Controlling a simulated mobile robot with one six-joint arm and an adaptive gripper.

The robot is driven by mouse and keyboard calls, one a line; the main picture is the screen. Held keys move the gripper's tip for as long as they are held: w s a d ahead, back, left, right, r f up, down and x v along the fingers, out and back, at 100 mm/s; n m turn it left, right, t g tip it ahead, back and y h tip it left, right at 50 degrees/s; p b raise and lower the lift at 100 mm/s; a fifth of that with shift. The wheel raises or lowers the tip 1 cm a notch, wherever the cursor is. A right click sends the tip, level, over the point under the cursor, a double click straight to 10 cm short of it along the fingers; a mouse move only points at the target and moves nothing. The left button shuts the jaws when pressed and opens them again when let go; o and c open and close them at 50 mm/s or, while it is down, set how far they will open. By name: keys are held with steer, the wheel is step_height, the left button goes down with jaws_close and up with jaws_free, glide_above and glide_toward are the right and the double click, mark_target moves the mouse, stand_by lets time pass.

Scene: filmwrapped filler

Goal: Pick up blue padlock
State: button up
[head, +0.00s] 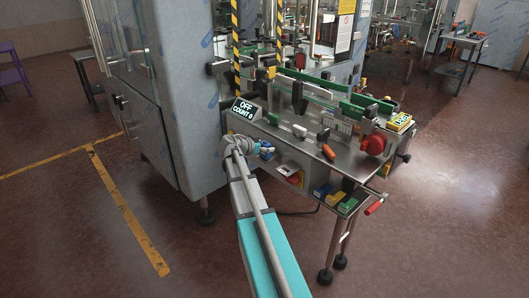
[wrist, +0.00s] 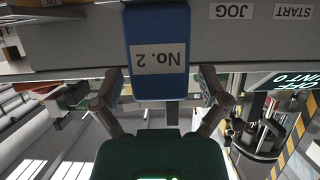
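The blue padlock (wrist: 157,38) fills the top middle of the wrist view. It has a pale label reading "No. 2". My gripper (wrist: 158,86) is open, with one finger to the left of the padlock's near end and one to the right. The left finger looks very close to its side and a thin gap shows at the right one; contact is not clear. In the head view my gripper (head: 248,146) is at the left end of the machine's bench, beside small blue objects (head: 266,151). The padlock's shackle is not visible.
A grey panel with JOG (wrist: 231,12) and START labels lies behind the padlock. An OFF/COUNT display (head: 246,109) stands just above my gripper. A bin shelf (head: 290,176) hangs below the steel bench (head: 290,145). The floor in front is open.

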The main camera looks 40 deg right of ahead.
steer(key=c, duration=1)
steer(key=shift+r, duration=0.15)
steer(key=shift+c, duration=0.2)
step_height(320, 180, up, 2)
steer(key=shift+r+p, duration=0.1)
steer(key=shift+p, duration=1.15)
steer(key=s+a+r+p, duration=0.6)
steer(key=s+r+p, duration=0.4)
steer(key=s, duration=0.2)
steer(key=shift+s+r, duration=0.25)
steer(key=shift+s, duration=0.05)
steer(key=shift+w, duration=0.1)
